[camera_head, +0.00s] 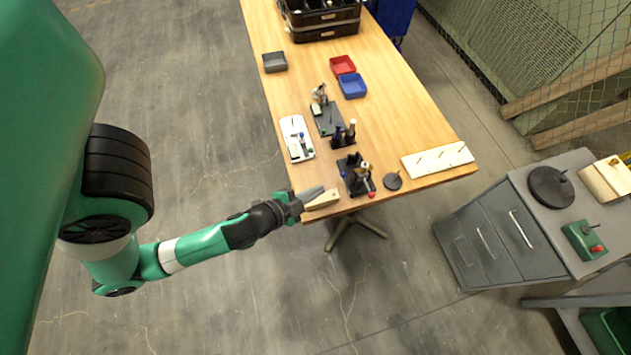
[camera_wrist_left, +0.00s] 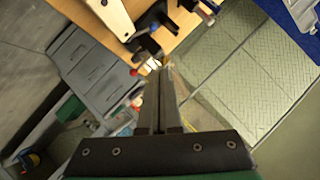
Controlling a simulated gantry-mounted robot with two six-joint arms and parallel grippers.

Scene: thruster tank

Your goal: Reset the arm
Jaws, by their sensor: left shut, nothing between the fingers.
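My left arm, green with black joints, comes in from the left in the head view. Its gripper (camera_head: 312,194) is at the near left corner of the wooden table (camera_head: 400,110), close to a small wooden block (camera_head: 323,200). I cannot tell whether they touch. In the left wrist view the two long fingers of my left gripper (camera_wrist_left: 159,75) lie together, shut and with nothing between them. My right gripper is in neither view.
A black holder (camera_head: 352,175), a dark disc (camera_head: 393,181) and a white board (camera_head: 438,159) stand near the table's front edge. A red tray (camera_head: 342,65) and a blue tray (camera_head: 352,86) are farther back. A grey drawer cabinet (camera_head: 490,235) stands at the right.

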